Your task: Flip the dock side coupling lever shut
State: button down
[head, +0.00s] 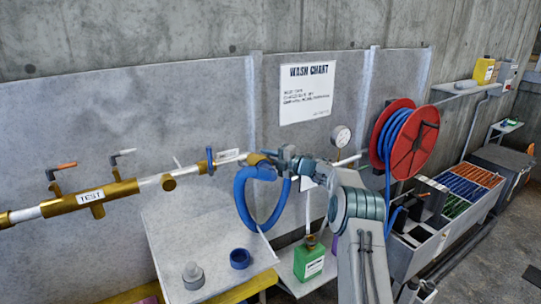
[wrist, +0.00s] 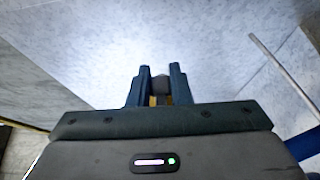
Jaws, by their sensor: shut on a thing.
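A brass pipe line runs along the wall at the left and ends in a brass coupling (head: 257,158) near the middle of the head view. A blue hose (head: 241,196) hangs in a loop below this coupling. My gripper (head: 281,155) is at the coupling's right side. In the wrist view my gripper (wrist: 159,72) is shut on a small grey piece (wrist: 160,85), which looks like the coupling lever, with brass showing at its base. The fingers and the small size hide most of the lever, so I cannot tell its angle.
A pale table (head: 165,245) below holds a grey fitting (head: 193,275) and a blue ring (head: 240,258). A green canister (head: 309,261) stands lower right of it. A pressure gauge (head: 340,136) and a red hose reel (head: 414,143) are right of my gripper.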

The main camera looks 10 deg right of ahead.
jog(key=shift+a+f+n+g+y, duration=0.1)
jog(key=shift+a+n+g+y, duration=0.2)
jog(key=shift+n+g+y, duration=0.35)
jog(key=shift+g, duration=0.25)
jog(key=c, duration=1.3)
grip_release()
jog(key=b+v, duration=0.5)
jog(key=v, duration=0.8)
jog(key=shift+s+d, duration=0.3)
